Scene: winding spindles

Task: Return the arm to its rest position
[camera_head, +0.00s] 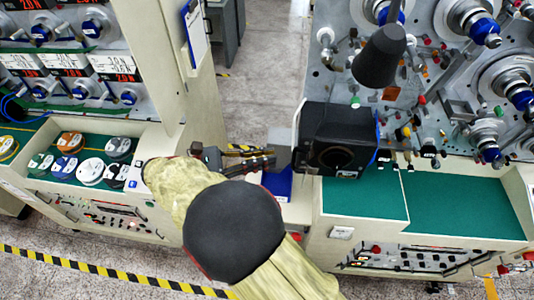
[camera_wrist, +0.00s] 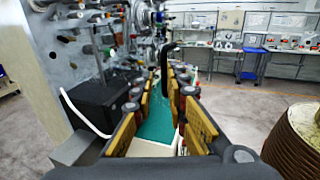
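My arm crosses the lower middle of the head view, with a dark round joint cap and a beige sleeve. My gripper (camera_head: 262,161) extends to the right from the arm, in the gap between the two machines and just left of a black box (camera_head: 339,137). In the wrist view my gripper (camera_wrist: 161,100) has its two yellow-padded fingers apart, with nothing held between them. The green work surface shows through the gap. Part of the gripper's base is hidden behind the arm in the head view.
The right machine carries blue-hubbed spindles (camera_head: 485,30) above a green shelf (camera_head: 455,205). The left machine has several spools (camera_head: 68,168) on its green shelf. A dark cone-shaped part (camera_head: 379,58) stands above the black box. Striped floor tape (camera_head: 100,272) runs along the front.

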